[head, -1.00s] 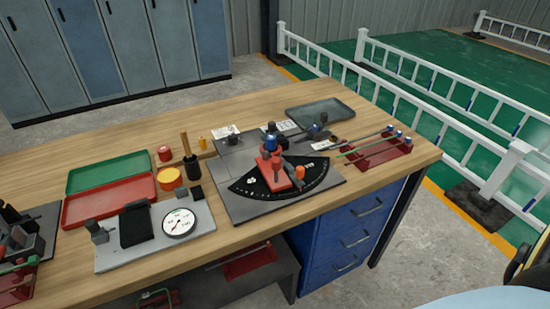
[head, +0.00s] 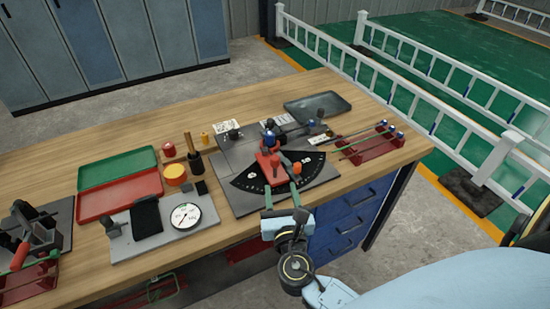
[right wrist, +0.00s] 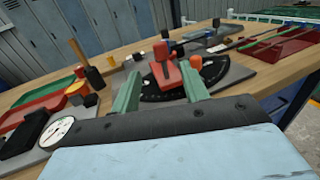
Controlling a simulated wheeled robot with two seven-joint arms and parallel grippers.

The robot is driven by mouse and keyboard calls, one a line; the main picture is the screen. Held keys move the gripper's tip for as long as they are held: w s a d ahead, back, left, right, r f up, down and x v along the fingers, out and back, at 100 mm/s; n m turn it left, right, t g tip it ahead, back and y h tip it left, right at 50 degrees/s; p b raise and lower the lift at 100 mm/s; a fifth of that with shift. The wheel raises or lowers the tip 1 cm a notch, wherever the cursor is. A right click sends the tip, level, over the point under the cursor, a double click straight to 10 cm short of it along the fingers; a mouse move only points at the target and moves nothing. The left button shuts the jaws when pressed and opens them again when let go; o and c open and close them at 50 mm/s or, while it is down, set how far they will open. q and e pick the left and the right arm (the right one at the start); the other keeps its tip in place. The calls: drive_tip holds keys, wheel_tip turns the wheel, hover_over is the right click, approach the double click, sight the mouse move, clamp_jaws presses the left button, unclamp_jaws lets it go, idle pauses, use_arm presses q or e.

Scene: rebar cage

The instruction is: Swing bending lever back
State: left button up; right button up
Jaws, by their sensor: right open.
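The bending lever (head: 267,168) is a red arm on a grey bending plate (head: 225,151) with a black, white-marked fan-shaped scale (head: 245,179). It carries a blue-topped post (head: 268,141), and an orange knob (head: 297,168) stands beside it. The lever also shows in the right wrist view (right wrist: 165,76). My right gripper (head: 281,187) is open, with green fingers apart at the near edge of the bending plate. In the right wrist view the gripper (right wrist: 160,78) has the red lever ahead, between its fingers, with nothing held. My left gripper is not in view.
A dial gauge on a plate (head: 152,242), green tray (head: 117,168) and red tray (head: 119,197) lie left of the bending plate. A red rod rack (head: 375,151) stands right, a grey tray (head: 318,105) behind. Blue drawers (head: 345,222) are under the bench's front edge.

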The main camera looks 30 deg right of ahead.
sight(276, 164)
drive_tip(key=x, duration=1.1)
drive_tip(key=shift+w+d, duration=0.15)
drive_tip(key=shift+w, duration=0.25)
clamp_jaws()
